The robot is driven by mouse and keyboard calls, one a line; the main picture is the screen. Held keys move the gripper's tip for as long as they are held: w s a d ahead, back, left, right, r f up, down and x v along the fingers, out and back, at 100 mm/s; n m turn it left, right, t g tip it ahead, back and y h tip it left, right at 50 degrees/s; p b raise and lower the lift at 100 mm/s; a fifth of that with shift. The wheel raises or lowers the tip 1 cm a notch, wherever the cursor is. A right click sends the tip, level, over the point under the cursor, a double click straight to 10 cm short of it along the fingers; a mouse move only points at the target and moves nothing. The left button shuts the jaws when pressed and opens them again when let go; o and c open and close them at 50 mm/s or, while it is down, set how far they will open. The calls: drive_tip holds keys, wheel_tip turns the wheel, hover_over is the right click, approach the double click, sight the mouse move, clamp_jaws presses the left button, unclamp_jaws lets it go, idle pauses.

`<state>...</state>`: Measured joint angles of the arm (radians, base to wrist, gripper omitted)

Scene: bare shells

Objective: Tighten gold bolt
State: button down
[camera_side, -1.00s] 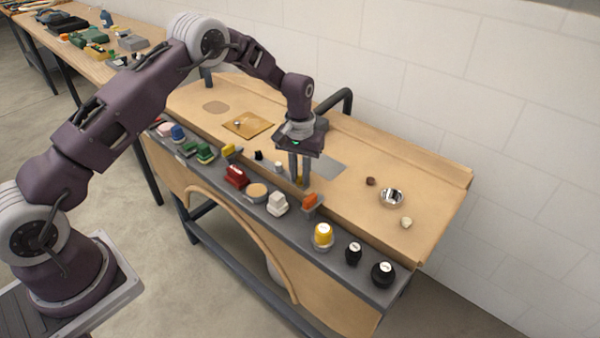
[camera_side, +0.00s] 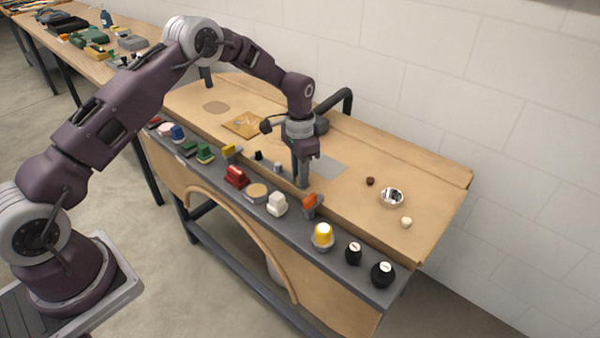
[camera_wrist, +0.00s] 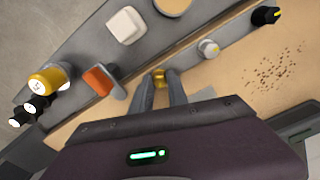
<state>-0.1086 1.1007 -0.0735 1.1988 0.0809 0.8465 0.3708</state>
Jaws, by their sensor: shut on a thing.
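The gold bolt (camera_wrist: 159,77) shows in the wrist view as a small gold head between my two grey fingers, near the front edge of the tan panel. My gripper (camera_wrist: 160,88) is shut on it, one finger on each side. In the side view my gripper (camera_side: 303,184) points down at the panel, just behind the grey strip of controls. The bolt is hidden behind the fingers in that view, and its shaft cannot be seen.
An orange switch (camera_side: 309,201) and a white rocker (camera_side: 277,204) stand close in front of my gripper. A yellow knob (camera_side: 323,235) and two black knobs lie to the right.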

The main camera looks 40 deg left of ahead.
idle(0.4)
drive_tip(key=c, duration=1.3)
unclamp_jaws()
